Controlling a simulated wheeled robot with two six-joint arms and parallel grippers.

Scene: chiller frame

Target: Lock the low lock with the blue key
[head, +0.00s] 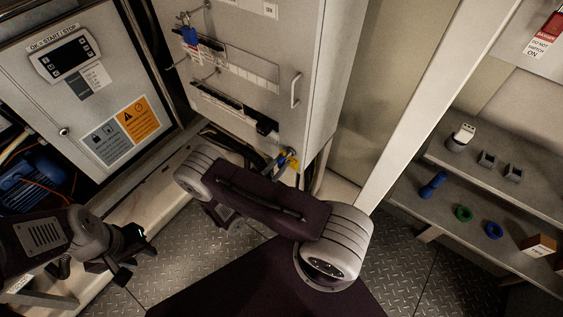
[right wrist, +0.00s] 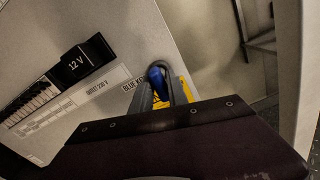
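The low lock sits low on the cabinet front, at a yellow plate (head: 293,164) that also shows in the right wrist view (right wrist: 187,86). My right gripper (head: 284,158) is at this plate. In the right wrist view, the fingers of my right gripper (right wrist: 161,86) close around the blue key (right wrist: 157,76), one on each side. The fingers hide the lock's keyhole, so I cannot tell how far in the key is or which way the lock is turned. My left gripper (head: 128,258) hangs empty at the lower left, far from the lock; its finger gap is unclear.
The cabinet (head: 310,60) has a handle (head: 295,90) above the lock. A blue padlock (head: 189,35) hangs higher on its left. Shelves (head: 480,190) at the right hold small parts, including a green ring (head: 464,213) and a blue ring (head: 494,231). A control box (head: 75,90) stands left.

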